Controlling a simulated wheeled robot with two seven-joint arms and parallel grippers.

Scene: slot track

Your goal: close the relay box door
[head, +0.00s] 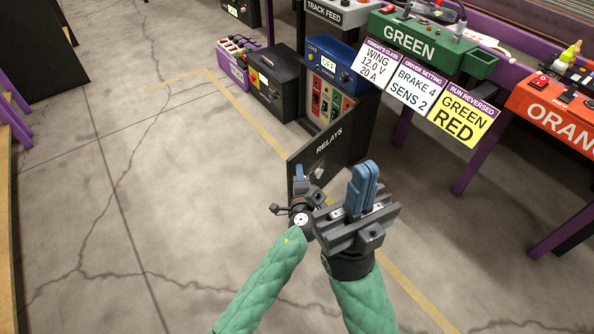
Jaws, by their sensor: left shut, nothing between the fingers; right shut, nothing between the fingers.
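The relay box (308,100) is a dark cabinet on the floor at upper middle, with red and green relays (322,101) visible inside. Its dark door (345,133), marked RELAYS, stands open and swung out toward me. My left gripper (299,173) is shut and empty, its blue fingertips overlapping the lower left edge of the door in the picture. I cannot tell whether they touch it. My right gripper (365,183) is shut and empty, just right of the left one and in front of the door's lower right part, which it partly hides.
A blue unit (332,60) sits on top of the relay box. A black box (276,84) and a purple box (233,67) stand to its left. The green (425,42) and orange (555,110) control stations are at right. The concrete floor at left is clear.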

